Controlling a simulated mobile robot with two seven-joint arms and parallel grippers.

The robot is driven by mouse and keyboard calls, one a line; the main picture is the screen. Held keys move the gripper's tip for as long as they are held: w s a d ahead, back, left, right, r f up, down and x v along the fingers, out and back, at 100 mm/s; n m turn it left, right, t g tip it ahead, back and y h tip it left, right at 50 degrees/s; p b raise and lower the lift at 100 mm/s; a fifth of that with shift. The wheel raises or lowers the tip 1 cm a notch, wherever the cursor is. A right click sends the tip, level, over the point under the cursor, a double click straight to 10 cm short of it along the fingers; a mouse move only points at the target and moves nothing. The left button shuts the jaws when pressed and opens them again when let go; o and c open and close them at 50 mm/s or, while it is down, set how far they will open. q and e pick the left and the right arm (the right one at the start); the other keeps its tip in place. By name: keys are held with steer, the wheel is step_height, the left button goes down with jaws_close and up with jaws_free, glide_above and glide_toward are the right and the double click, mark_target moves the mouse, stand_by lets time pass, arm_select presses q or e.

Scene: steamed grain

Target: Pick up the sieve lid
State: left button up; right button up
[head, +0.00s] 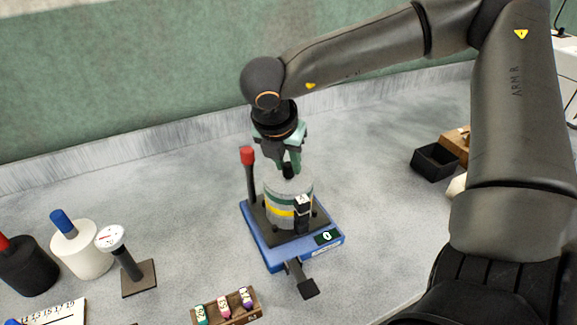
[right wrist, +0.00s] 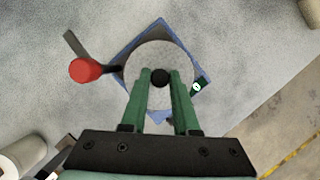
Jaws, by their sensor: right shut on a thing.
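The sieve lid (right wrist: 170,52) is a pale grey disc with a black knob (right wrist: 158,77) at its middle. In the head view the lid (head: 288,184) is at the top of the sieve stack (head: 282,208), which has grey, yellow and green bands and stands on a blue shaker base (head: 262,247). My right gripper (head: 288,166) comes down from above and is shut on the knob. Its green fingers (right wrist: 160,80) lie on both sides of the knob in the right wrist view. I cannot tell whether the lid touches the stack. My left gripper is not in view.
A red-topped post (head: 248,170) rises at the base's left, and a black lever (head: 303,283) sticks out in front. A dial gauge stand (head: 120,257), a white cylinder (head: 83,253) and a rack of small vials (head: 228,308) stand at left and front. A black box (head: 434,162) is at right.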

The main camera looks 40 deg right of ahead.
jaws_close()
steer(key=shift+r, duration=0.15)
